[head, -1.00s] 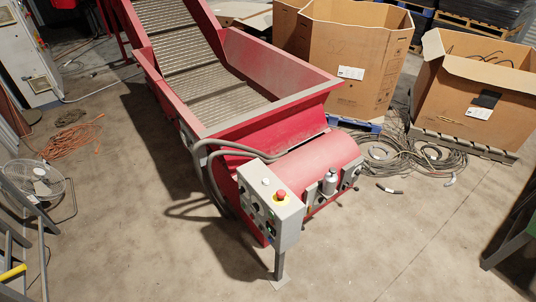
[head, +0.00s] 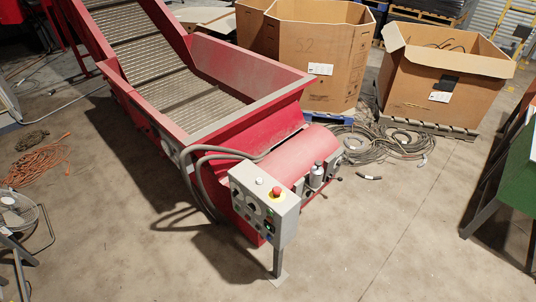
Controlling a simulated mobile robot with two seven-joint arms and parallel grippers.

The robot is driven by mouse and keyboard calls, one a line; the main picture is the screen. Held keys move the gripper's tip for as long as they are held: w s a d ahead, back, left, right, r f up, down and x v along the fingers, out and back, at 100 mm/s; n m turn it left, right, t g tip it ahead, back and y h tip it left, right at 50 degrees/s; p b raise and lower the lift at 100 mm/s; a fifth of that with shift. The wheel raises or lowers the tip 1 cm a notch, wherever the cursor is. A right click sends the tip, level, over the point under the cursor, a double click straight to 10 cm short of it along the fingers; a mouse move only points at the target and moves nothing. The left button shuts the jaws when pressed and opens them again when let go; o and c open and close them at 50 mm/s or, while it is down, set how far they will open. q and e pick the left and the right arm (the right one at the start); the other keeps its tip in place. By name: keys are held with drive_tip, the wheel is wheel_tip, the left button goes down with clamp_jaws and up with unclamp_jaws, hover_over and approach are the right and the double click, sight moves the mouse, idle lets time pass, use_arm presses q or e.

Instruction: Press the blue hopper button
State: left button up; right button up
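The red hopper (head: 215,130) with a slatted conveyor stands at centre left in the head view. A grey control box (head: 285,222) on a post stands at its near end. A red mushroom button on a yellow base (head: 277,194) and a white round piece (head: 259,181) sit on its top. The side panel carries several small dark knobs and buttons. A small bluish spot (head: 268,236) low on that panel may be the blue button, but it is too small to be sure. Neither of my grippers is in view.
Cardboard boxes (head: 320,50) on pallets stand behind, with cable coils (head: 385,142) on the floor. An orange cable (head: 38,162) and a fan (head: 15,210) are at left. A green bench (head: 518,175) is at right. The floor right of the control box is clear.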

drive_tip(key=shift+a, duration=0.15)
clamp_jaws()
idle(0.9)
